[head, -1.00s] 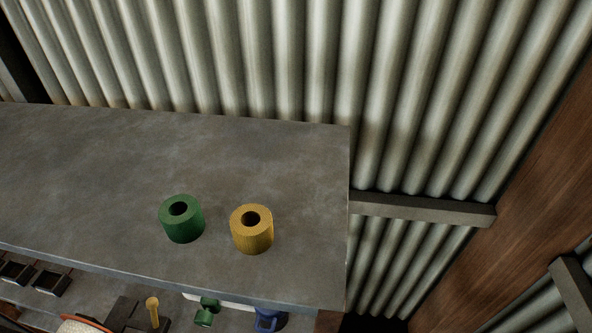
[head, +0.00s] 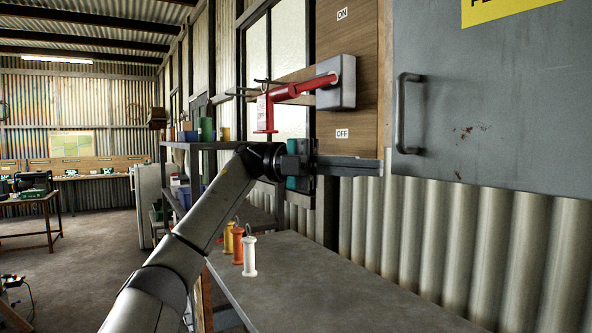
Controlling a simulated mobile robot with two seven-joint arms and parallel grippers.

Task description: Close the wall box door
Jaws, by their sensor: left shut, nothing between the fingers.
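The wall box door (head: 490,105) is a flat grey metal panel with small rust marks, filling the upper right of the head view. Its top and right side are cut off by the picture edge. A grey bar handle (head: 401,115) stands upright near its left edge. I cannot tell from this view how far the door stands open. My left gripper (head: 380,167) points right, with its fingers together and empty. Its tips are just left of the door's lower left corner, below the handle, and I cannot tell whether they touch it. My right gripper is not in view.
A red switch lever (head: 300,90) on a grey box (head: 337,84) sticks out above my left gripper, between ON and OFF labels. Below is a grey bench (head: 330,285) with white, orange and yellow spools (head: 249,256). Shelving (head: 205,146) stands behind my arm.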

